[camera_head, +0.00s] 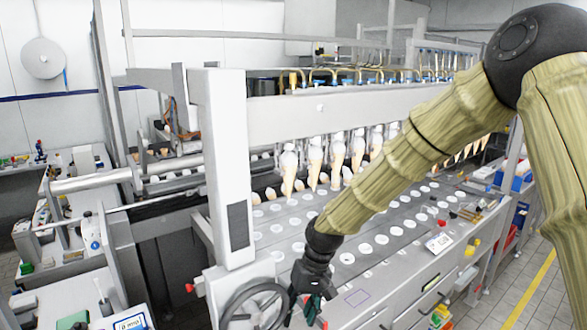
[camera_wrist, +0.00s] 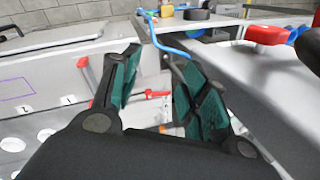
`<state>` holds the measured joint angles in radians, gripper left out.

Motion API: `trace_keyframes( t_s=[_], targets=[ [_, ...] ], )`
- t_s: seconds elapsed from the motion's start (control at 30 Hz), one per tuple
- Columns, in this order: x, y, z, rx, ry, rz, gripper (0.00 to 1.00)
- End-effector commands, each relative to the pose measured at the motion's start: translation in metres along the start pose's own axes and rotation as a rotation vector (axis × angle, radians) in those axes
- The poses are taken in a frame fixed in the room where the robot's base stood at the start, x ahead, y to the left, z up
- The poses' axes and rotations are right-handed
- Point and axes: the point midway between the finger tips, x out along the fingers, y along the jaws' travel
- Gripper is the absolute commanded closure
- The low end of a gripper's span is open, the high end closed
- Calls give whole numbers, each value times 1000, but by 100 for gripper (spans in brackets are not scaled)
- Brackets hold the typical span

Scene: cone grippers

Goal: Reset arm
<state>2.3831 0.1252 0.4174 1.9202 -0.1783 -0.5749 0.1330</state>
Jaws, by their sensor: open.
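My gripper (camera_head: 309,300) is at the front edge of the grey machine (camera_head: 385,292), beside a dark handwheel (camera_head: 254,306) at its lower left. In the wrist view my gripper (camera_wrist: 155,85) shows two green-padded fingers spread apart, with nothing held between them. Red-handled parts (camera_wrist: 152,95) show behind the gap, and I cannot tell what they are. My arm, in a yellowish cover, comes down from the upper right and hides part of the machine.
Several ice cream cones (camera_head: 315,160) hang in a row above a plate with round white holes (camera_head: 347,258). A white post (camera_head: 228,165) stands left of the gripper. In the wrist view a red knob (camera_wrist: 265,34) and a blue hose (camera_wrist: 165,45) are close by. Tiled floor (camera_head: 535,280) lies at right.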

Motion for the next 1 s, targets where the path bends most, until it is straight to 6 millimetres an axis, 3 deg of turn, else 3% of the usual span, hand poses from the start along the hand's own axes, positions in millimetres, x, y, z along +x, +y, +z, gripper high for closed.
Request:
trace_keyframes(
  t_s=[0.03,0.1,0.27,0.5,0.8,1.0],
  targets=[
    [34,13,11,19,-7,-4,55],
    [69,28,25,43,-3,-8,55],
    [147,61,64,100,7,-7,55],
    [250,110,142,180,23,24,55],
    [344,172,268,267,44,121,55],
    [372,205,346,291,57,204,55]
  ],
)
